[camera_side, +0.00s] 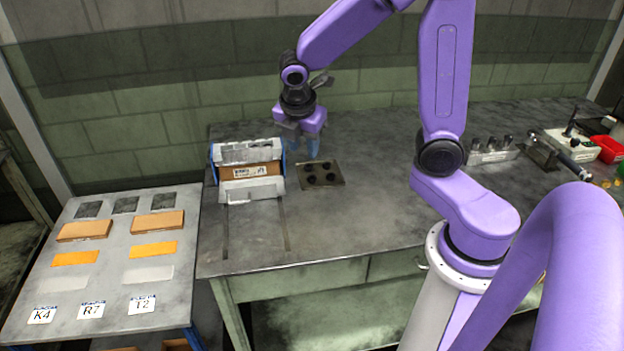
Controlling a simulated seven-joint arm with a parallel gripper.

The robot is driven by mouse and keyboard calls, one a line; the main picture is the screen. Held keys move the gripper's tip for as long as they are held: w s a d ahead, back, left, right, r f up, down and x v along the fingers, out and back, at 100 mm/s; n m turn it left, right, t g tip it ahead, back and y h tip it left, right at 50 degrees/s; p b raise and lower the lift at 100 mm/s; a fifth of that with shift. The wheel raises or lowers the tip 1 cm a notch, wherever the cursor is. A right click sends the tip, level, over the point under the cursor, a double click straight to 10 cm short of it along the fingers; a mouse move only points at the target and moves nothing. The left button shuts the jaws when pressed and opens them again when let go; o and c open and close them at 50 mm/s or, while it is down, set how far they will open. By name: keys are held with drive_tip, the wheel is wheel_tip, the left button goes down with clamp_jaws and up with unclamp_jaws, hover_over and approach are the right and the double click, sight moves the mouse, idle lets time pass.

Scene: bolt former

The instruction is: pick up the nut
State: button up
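My gripper (302,141) points down above the back of the grey workbench, between a box-like fixture and a small dark plate. Its blue fingers are small and partly blurred, and I cannot tell whether they are open or hold anything. The dark plate (338,181) lies flat on the bench just right of and in front of the gripper. Several dark round spots show on it; whether they are nuts or holes is too small to tell. No nut can be made out for certain.
The fixture (252,190) with blue sides stands close left of my gripper. A lower table (100,255) at left holds orange, brown and grey pieces and labels. A metal rack (492,156), a vise-like tool (545,152) and a red bin (609,149) stand at right. The bench middle is clear.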

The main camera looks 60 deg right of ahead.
drive_tip(key=w+d+n+h, duration=0.1)
drive_tip(key=w+d+n, duration=0.1)
drive_tip(key=w+d, duration=0.2)
approach(312, 176)
drive_tip(key=x, duration=0.8)
drive_tip(key=shift+a, duration=0.1)
idle(0.3)
clamp_jaws()
